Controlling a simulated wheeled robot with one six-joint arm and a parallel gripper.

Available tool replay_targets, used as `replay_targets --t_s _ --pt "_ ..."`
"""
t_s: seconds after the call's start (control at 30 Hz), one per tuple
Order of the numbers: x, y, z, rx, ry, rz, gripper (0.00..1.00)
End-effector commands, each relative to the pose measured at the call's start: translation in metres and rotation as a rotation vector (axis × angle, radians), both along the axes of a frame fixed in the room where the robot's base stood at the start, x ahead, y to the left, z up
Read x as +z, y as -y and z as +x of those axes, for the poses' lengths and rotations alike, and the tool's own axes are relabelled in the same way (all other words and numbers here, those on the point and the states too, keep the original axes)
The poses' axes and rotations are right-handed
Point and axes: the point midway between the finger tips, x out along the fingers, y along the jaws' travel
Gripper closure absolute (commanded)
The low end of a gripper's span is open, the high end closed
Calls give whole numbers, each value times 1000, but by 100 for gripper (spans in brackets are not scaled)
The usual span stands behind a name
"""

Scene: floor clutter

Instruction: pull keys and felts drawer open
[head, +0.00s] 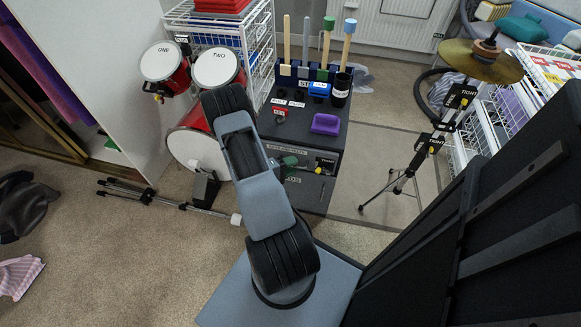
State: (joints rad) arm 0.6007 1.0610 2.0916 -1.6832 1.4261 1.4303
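A dark cabinet (315,190) stands in the middle of the head view, its front facing me. Its upper front has a pale label strip (289,149), too small to read surely. Below the strip is a small green part (289,161); I cannot tell whether it is a handle. A lower front carries another label, partly readable. I see no clear gap of an open drawer. My raised arm covers the cabinet's left side. My gripper is not visible; my arm links hide that area.
Red drums (184,75) stand left. A fallen stand (160,199) lies on the carpet. A cymbal stand (408,172) stands right. Carpet before the cabinet is partly clear.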

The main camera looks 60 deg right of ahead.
Motion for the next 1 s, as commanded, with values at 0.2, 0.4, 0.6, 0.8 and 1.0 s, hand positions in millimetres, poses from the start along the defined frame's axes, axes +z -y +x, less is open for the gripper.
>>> replay_targets --t_s 0.2,0.4,0.6,0.8,1.0 --pt "0 1 0 1 0 0 62" --pt "0 1 0 0 0 0 75" --pt "0 1 0 0 0 0 94" --pt "0 0 0 0 0 0 100" --pt "0 -4 0 2 -1 1 100"
